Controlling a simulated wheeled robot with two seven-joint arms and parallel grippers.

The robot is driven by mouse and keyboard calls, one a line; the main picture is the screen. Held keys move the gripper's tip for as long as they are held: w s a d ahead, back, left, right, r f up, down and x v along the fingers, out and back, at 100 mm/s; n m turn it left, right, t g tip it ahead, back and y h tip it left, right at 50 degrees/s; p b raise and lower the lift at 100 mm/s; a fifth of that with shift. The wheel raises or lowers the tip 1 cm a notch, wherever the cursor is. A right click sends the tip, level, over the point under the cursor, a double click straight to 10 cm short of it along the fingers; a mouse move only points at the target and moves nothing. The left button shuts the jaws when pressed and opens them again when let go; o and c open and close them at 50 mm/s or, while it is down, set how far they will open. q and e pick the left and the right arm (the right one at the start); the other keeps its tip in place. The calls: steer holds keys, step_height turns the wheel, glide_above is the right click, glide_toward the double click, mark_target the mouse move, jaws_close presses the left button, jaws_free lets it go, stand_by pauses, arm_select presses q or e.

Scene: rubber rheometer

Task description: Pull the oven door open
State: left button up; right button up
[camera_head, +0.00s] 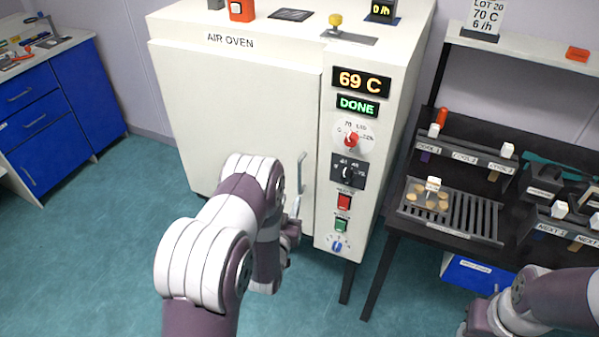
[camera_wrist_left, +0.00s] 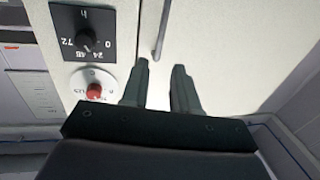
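The white air oven's door (camera_head: 235,110) appears shut, with its vertical bar handle (camera_head: 302,172) near its right edge. My left gripper (camera_head: 294,212) is at the lower part of the handle, partly hidden by my own arm. In the left wrist view my left gripper (camera_wrist_left: 160,75) is open, its two dark fingers apart. The handle (camera_wrist_left: 162,32) runs toward the gap between the fingertips there; I cannot tell if they touch it. My right arm shows at the lower right of the head view, but its gripper fingers do not.
The oven's control panel (camera_head: 350,165) is right of the door, with displays reading 69 C and DONE. A dark bench (camera_head: 400,222) with racks and a tray stands at the right. Blue drawers (camera_head: 45,115) stand at the left. The floor before the oven is clear.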

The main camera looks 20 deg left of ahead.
mark_target(299, 174)
arm_select(q)
steer(key=w, duration=0.4)
steer(key=w+a, duration=0.1)
steer(key=w, duration=0.3)
steer(key=w+a+p, duration=0.1)
steer(key=w, duration=0.3)
jaws_close()
